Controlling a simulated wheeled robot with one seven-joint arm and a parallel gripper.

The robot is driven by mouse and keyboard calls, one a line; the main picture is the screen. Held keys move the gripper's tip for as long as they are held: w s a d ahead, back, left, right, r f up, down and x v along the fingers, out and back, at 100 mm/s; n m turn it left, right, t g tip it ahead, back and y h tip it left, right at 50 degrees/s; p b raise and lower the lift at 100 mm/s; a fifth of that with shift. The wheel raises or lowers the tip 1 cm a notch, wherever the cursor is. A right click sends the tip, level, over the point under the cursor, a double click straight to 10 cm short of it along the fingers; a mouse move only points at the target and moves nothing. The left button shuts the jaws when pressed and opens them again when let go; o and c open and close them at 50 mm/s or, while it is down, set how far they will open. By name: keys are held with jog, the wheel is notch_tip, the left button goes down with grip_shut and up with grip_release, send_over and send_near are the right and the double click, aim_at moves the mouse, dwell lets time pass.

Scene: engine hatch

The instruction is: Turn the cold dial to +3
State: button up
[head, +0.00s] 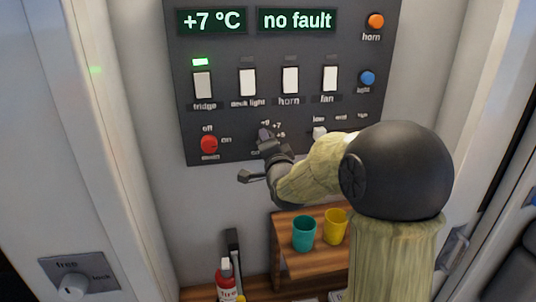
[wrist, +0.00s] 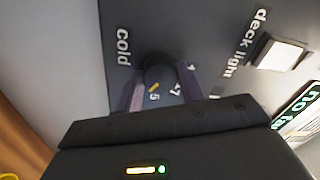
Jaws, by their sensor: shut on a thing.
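The cold dial (wrist: 158,70) is a dark round knob on the grey panel, beside the word "cold" in the wrist view. My gripper (head: 266,134) reaches the lower middle of the panel in the head view and hides most of the dial there. In the wrist view its two purple-grey fingers stand on either side of the dial, shut on it. A yellow mark shows by the dial, next to a figure 5; a 7 is to its right. Other figures are hidden or too small to read. The panel display (head: 211,21) reads +7 °C.
A second display (head: 297,20) reads "no fault". Above the dial is a row of white switches, including the deck light switch (head: 248,82). A red knob (head: 209,145) is to the left. Teal (head: 304,233) and yellow (head: 335,226) cups stand on a wooden shelf below.

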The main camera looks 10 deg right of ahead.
jog(key=shift+m+b, duration=0.85)
jog(key=shift+m, duration=0.35)
jog(key=o, duration=1)
jog(key=shift+c, duration=0.2)
jog(key=s+b, duration=0.3)
jog(key=s, duration=1.4)
jog(key=shift+s+f, duration=0.2)
jog(key=shift+f, duration=0.25)
